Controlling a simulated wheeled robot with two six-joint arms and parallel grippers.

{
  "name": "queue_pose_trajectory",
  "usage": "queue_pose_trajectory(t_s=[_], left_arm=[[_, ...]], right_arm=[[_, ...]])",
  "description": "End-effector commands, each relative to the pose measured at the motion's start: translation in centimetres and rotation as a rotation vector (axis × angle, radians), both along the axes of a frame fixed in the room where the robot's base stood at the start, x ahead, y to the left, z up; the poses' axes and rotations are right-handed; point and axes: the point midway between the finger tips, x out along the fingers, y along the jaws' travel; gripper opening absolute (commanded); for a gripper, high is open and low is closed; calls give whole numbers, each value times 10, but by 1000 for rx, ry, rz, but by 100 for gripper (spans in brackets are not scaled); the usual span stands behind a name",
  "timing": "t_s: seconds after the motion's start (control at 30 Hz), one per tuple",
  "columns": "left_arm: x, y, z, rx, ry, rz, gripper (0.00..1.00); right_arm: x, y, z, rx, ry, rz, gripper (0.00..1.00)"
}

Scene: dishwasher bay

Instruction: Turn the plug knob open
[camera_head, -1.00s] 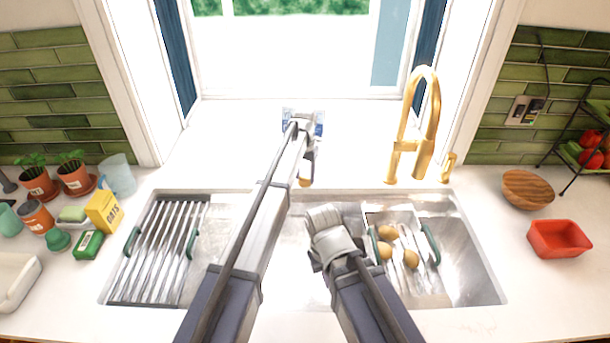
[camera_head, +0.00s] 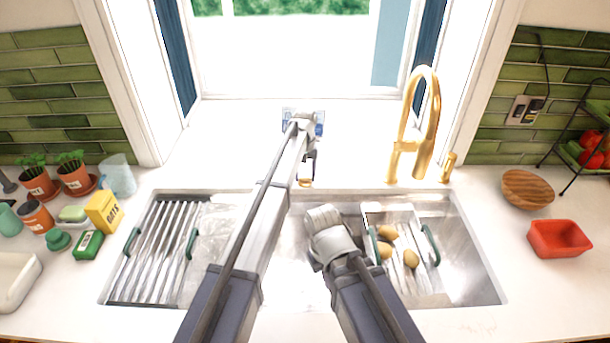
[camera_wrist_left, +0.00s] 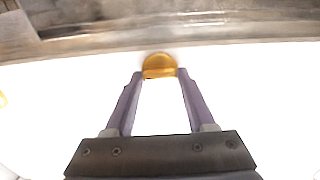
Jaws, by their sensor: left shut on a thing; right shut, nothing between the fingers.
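The plug knob (camera_head: 305,183) is a small gold round knob on the counter strip behind the sink, left of the faucet. It shows close up in the left wrist view (camera_wrist_left: 160,65), between my fingertips. My left gripper (camera_head: 307,177) reaches it from above, shut with a finger on each side of the knob. My right gripper (camera_head: 323,217) is shut and empty over the middle of the sink, its fingers hard to make out.
The gold faucet (camera_head: 427,125) stands right of the knob, with a small gold fitting (camera_head: 448,165) beside it. The sink holds a ribbed drying rack (camera_head: 150,250) on the left and a colander (camera_head: 375,212) with potatoes on the right. A window is behind.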

Motion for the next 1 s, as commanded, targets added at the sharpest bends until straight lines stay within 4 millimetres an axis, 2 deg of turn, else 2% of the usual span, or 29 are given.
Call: queue_pose_trajectory(t_s=[0.27, 0.3, 0.53, 0.83, 1.0], left_arm=[[0, 0, 0, 0, 0, 3, 0], [0, 0, 0, 0, 0, 3, 60], [0, 0, 0, 0, 0, 1, 85], [0, 0, 1, 0, 0, 0, 85], [0, 0, 10, 0, 0, 0, 85]], right_arm=[[0, 0, 0, 0, 0, 0, 0], [0, 0, 0, 0, 0, 0, 0], [0, 0, 0, 0, 0, 0, 0], [0, 0, 1, 0, 0, 0, 0], [0, 0, 10, 0, 0, 0, 0]])
